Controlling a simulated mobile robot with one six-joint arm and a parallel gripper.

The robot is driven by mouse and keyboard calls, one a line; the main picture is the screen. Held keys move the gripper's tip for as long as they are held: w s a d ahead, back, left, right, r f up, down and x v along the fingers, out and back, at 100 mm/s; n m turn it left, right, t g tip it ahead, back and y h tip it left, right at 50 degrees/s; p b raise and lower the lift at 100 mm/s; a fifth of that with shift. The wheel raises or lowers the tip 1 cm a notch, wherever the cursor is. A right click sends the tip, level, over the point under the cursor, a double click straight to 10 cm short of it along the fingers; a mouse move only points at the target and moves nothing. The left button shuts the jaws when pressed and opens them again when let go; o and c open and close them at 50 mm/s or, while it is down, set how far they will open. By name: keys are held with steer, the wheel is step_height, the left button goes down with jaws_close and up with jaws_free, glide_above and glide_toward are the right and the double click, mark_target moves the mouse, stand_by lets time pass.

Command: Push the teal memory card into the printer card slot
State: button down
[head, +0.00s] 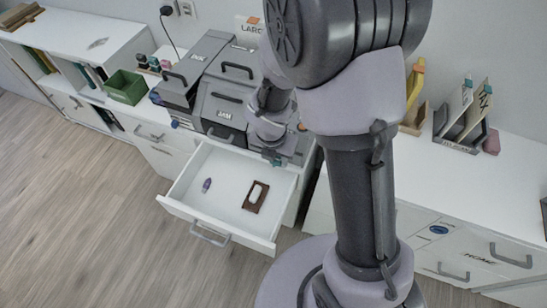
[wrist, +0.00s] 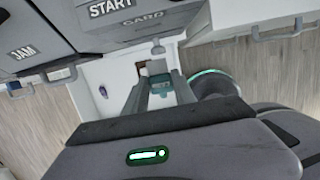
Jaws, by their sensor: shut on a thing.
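The teal memory card shows in the wrist view (wrist: 161,91) between my gripper's two fingers (wrist: 160,92). My gripper (head: 274,157) is shut on it. The dark grey printer (head: 222,103) stands on the white desk above the open drawer. In the wrist view its front (wrist: 115,30) carries the labels START, CARD and JAM, and the fingers point below the CARD label. I cannot make out the slot opening or tell whether the card touches it.
An open white drawer (head: 225,190) below holds a purple object (head: 206,185) and a brown tray (head: 247,205) with a white piece. A green bin (head: 126,87) stands left. Card holders (head: 463,125) stand right. The wooden floor (head: 90,200) in front is clear.

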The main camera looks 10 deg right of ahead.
steer(key=shift+w+d+r+p, duration=0.2)
steer(key=shift+w+d+p, duration=0.45)
steer(key=shift+w, duration=0.2)
steer(key=shift+w+d+f, duration=0.2)
steer(key=shift+w+d, duration=0.15)
steer(key=shift+w, duration=0.1)
steer(key=shift+p, duration=0.8)
steer(key=shift+w+d, duration=0.15)
steer(key=shift+w, duration=0.05)
stand_by(0.4)
steer(key=shift+w+d+r+p, duration=0.1)
steer(key=shift+w+d+p, duration=0.15)
steer(key=shift+p, duration=0.3)
steer(key=shift+w+d+p, duration=0.45)
steer(key=shift+w+p, duration=0.3)
steer(key=shift+p, duration=0.15)
steer(key=shift+s+a, duration=0.1)
